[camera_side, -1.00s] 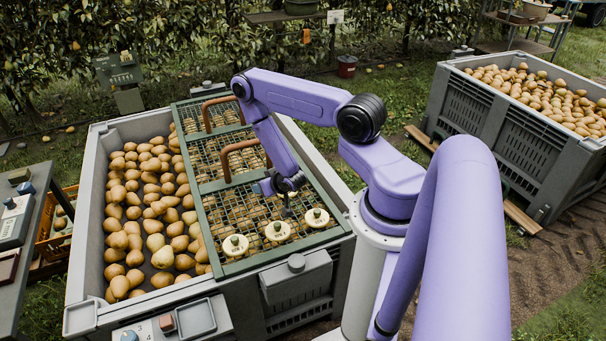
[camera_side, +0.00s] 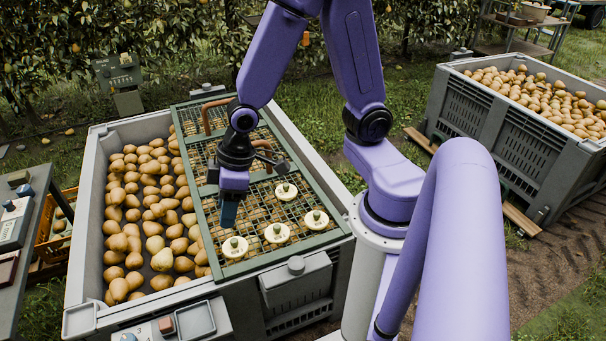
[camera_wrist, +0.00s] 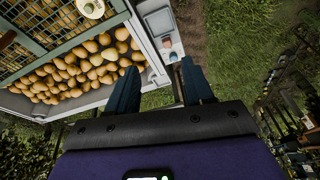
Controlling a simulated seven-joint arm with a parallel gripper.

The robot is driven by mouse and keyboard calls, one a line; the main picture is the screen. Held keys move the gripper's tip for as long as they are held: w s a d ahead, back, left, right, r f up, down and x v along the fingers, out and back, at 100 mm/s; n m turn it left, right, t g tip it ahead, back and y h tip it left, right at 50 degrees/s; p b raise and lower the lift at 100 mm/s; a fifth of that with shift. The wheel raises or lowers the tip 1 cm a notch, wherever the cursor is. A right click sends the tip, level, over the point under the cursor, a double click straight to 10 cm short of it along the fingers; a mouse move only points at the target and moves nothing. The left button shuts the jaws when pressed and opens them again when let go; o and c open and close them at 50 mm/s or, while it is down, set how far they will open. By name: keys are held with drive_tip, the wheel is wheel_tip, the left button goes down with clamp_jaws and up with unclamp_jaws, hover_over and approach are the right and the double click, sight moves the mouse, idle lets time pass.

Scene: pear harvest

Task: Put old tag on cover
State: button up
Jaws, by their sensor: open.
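The cover (camera_side: 214,246) is a green-framed wire mesh panel with two brown handles, lying over the right part of the pear bin. Several round cream discs with green knobs lie on it: one disc (camera_side: 286,191) sits alone farther back, and the others (camera_side: 277,232) form a row near the front edge. One disc (camera_wrist: 92,8) shows at the top of the wrist view. I cannot tell which is the old tag. My gripper (camera_side: 229,214) is above the cover's left side, pointing down. In the wrist view my gripper (camera_wrist: 160,88) is open, with nothing between its fingers.
The grey pear bin (camera_side: 84,235) has open pears left of the cover. A small tray (camera_side: 197,320) and a red button (camera_side: 166,325) are at its front corner. A side table (camera_side: 22,225) stands left, and a second full bin (camera_side: 520,140) stands right.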

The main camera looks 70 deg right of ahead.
drive_tip(key=s+d+r+n+g+h, duration=0.1)
drive_tip(key=s+d+r+n, duration=0.1)
drive_tip(key=s, duration=0.5)
drive_tip(key=s+d+r+n+g, duration=0.1)
drive_tip(key=s+d+r+n, duration=0.1)
drive_tip(key=s+r, duration=0.4)
drive_tip(key=shift+s+r+n+h, duration=0.4)
drive_tip(key=shift+s+n, duration=0.35)
drive_tip(key=shift+n, duration=0.15)
